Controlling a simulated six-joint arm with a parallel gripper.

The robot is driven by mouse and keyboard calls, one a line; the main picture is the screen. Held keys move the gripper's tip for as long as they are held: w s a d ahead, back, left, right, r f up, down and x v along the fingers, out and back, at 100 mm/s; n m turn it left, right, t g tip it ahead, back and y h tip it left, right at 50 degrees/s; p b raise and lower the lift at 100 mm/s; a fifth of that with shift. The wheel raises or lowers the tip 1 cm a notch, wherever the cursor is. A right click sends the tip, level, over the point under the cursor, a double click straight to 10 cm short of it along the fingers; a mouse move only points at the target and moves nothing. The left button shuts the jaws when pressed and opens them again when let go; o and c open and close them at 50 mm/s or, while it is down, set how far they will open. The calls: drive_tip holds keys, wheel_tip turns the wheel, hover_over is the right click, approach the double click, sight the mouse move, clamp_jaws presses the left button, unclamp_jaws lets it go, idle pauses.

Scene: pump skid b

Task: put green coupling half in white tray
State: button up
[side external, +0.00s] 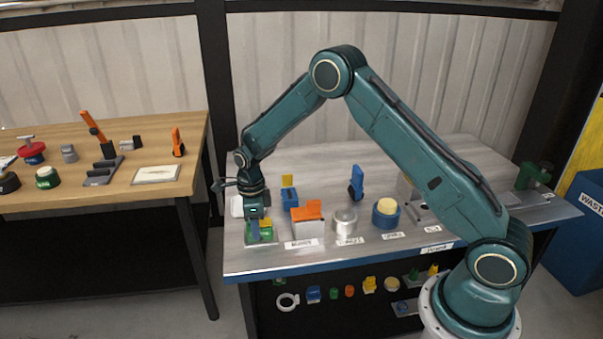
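My gripper (256,228) points down at the front left of the metal-topped bench. A green part (267,236), with some yellow on top, is directly at its fingertips; it may be the green coupling half, but it is too small to tell. I cannot tell whether the fingers touch it or are closed on it. A white piece (237,207) shows just left of my wrist, partly hidden, and may be the white tray. A white box (308,229) with orange parts on it stands just right of my gripper.
A blue block with yellow (289,194) stands behind my gripper. A silver cylinder (345,221) and a blue ring with a cream top (386,214) stand to the right. A wooden table (130,192) is at left. The bench's back is mostly clear.

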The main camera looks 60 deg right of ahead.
drive_tip(key=shift+r, duration=0.95)
idle(0.7)
drive_tip(key=shift+r, duration=1.6)
drive_tip(key=s+n, duration=0.1)
drive_tip(key=n, duration=0.3)
drive_tip(key=s+n, duration=0.1)
drive_tip(key=n, duration=0.1)
drive_tip(key=shift+s+a+n, duration=0.3)
drive_tip(key=shift+s+n, duration=0.05)
drive_tip(key=shift+n, duration=0.05)
drive_tip(key=s+a+n, duration=0.1)
drive_tip(key=s+n, duration=0.8)
drive_tip(key=n, duration=1.1)
drive_tip(key=shift+f, duration=0.2)
drive_tip(key=shift+w, duration=0.1)
